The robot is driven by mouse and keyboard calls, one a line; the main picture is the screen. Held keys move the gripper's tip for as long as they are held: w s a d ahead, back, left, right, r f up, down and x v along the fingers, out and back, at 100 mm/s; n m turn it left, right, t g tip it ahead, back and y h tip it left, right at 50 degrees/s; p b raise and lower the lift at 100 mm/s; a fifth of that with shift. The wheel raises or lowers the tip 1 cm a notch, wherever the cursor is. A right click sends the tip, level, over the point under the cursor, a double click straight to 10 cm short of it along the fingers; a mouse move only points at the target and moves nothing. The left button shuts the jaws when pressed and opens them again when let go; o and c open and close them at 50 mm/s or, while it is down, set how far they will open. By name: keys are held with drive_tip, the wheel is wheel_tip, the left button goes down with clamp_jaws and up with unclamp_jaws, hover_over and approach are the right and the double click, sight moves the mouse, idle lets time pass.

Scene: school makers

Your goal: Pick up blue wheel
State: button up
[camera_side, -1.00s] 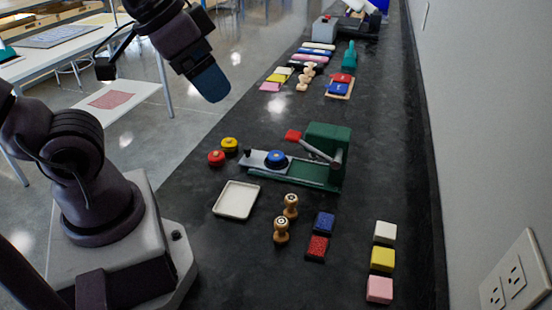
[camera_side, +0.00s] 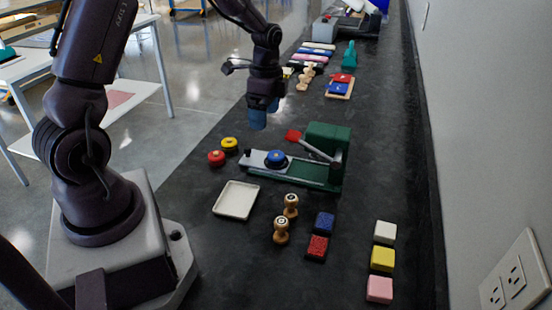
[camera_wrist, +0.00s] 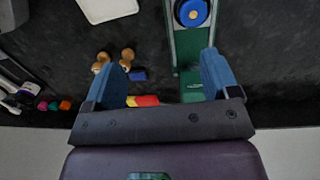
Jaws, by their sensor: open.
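The blue wheel (camera_side: 276,157) is a round disc lying flat on the grey slide plate of the green press (camera_side: 322,172).
A red wheel (camera_side: 216,158) and a yellow wheel (camera_side: 229,145) lie left of the press. The press has a lever with a red handle (camera_side: 293,136). A white tray (camera_side: 236,200), two wooden stamps (camera_side: 281,230), ink pads (camera_side: 324,222) and coloured blocks (camera_side: 382,258) lie in front.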

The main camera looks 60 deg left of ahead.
sight(276, 155)
drive_tip(key=w+f+m, duration=0.1)
drive_tip(key=f+m, duration=0.2)
drive_tip(key=f, duration=0.2)
drive_tip(key=w+a+f+m, duration=0.1)
drive_tip(key=f+m, duration=0.2)
drive_tip(key=f, duration=0.1)
drive_tip(key=w+a+f+m, duration=0.1)
drive_tip(key=w+f+m, duration=0.1)
drive_tip(key=f, duration=0.3)
drive_tip(key=shift+a+f+m+t, duration=0.15)
drive_tip(key=shift+f+m+t, duration=0.2)
drive_tip(key=shift+m, duration=0.25)
drive_tip(key=c, duration=1)
